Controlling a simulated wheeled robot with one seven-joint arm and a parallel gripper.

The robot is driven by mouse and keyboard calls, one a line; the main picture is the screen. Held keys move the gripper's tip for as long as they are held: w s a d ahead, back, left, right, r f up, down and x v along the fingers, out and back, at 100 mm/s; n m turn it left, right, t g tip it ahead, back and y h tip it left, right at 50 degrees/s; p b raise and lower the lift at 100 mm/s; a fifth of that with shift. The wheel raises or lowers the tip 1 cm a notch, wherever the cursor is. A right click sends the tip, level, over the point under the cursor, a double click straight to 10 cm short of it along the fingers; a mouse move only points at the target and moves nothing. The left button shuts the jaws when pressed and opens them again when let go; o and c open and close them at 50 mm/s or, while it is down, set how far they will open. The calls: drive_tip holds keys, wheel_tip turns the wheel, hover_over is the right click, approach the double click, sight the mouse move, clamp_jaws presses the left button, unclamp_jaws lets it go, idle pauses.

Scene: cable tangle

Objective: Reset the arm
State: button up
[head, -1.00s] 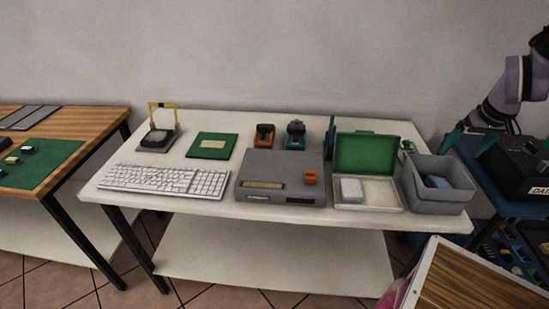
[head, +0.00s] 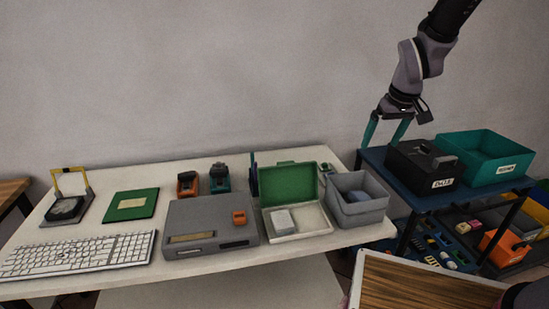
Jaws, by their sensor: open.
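My arm comes down from the top right in the head view. My gripper (head: 388,130) hangs at its end with two teal fingers spread apart, open, with nothing seen between them. It is above and behind the grey bin (head: 358,207) at the right end of the white table (head: 290,260), and left of the black box (head: 408,178) on the blue cart. The fingertips appear clear of the bin, though their exact depth is hard to tell.
On the white table are a keyboard (head: 80,254), a grey device (head: 208,226), an open green-lidded case (head: 290,186) and a green board (head: 131,204). A teal bin (head: 490,158) stands on the blue cart (head: 375,158). A wood-topped panel (head: 420,288) is in the foreground. The wall area above the table is free.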

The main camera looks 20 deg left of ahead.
drive_tip(key=d+r+m, duration=0.3)
drive_tip(key=d+r, duration=0.4)
drive_tip(key=r, duration=0.2)
drive_tip(key=s+d+r+m+t, duration=0.4)
drive_tip(key=s+d+r+m, duration=0.3)
drive_tip(key=s+d+r, duration=0.8)
drive_tip(key=shift+s+d+m, duration=0.3)
drive_tip(key=shift+s+d, duration=0.15)
drive_tip(key=shift+s, duration=0.3)
